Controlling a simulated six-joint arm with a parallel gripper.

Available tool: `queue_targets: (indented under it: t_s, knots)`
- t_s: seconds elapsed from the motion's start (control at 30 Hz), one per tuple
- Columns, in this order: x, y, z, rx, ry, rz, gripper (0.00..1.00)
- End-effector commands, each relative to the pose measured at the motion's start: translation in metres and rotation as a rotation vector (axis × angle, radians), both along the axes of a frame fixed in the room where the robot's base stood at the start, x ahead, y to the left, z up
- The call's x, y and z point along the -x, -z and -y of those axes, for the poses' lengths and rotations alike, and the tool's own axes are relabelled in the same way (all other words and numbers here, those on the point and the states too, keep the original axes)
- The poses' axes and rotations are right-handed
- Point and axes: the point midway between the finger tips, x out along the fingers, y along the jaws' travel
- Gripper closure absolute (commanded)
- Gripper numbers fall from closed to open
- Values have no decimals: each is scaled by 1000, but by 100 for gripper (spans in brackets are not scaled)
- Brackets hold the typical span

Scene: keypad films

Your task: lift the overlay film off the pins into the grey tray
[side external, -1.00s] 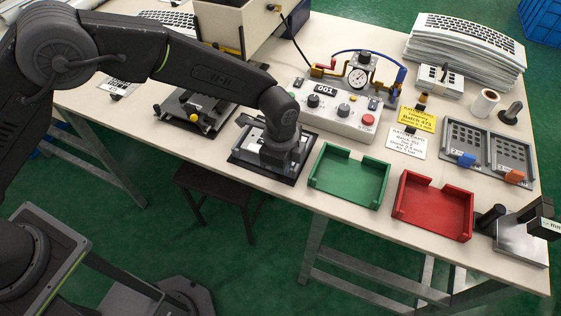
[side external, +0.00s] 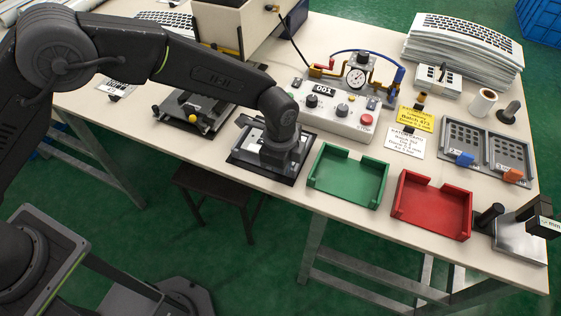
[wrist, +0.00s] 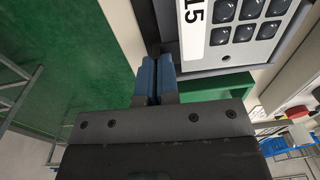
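A keypad piece (wrist: 236,30) with a white face, rows of dark domed keys and a "15" label lies at the upper right of the wrist view. It has a dark surround, and a small round hole shows near its lower edge. My gripper (wrist: 157,62) has two blue fingertips almost together beside the piece's lower left corner. I see no film between them. In the side view my gripper (side external: 281,168) is over the dark fixture (side external: 240,158) and hides much of it; the pins cannot be made out. Two grey trays (side external: 482,148) stand at the right, with blue and orange tags.
A green tray (side external: 319,185) and a red tray (side external: 405,214) lie right of the fixture. A control box with a gauge (side external: 325,111) stands behind. A yellow card (side external: 415,118), a white card (side external: 404,143) and a film stack (side external: 462,62) are further right.

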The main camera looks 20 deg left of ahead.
Motion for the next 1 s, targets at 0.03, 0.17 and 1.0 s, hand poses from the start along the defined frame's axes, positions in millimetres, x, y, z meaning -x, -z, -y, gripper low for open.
queue_targets:
  t_s: [0.03, 0.17, 1.0]
  knots:
    - [10, 35, -11, -30, 1, -31, 96]
    - [9, 35, -11, -30, 0, -31, 83]
    - [8, -22, -11, -28, -1, -28, 69]
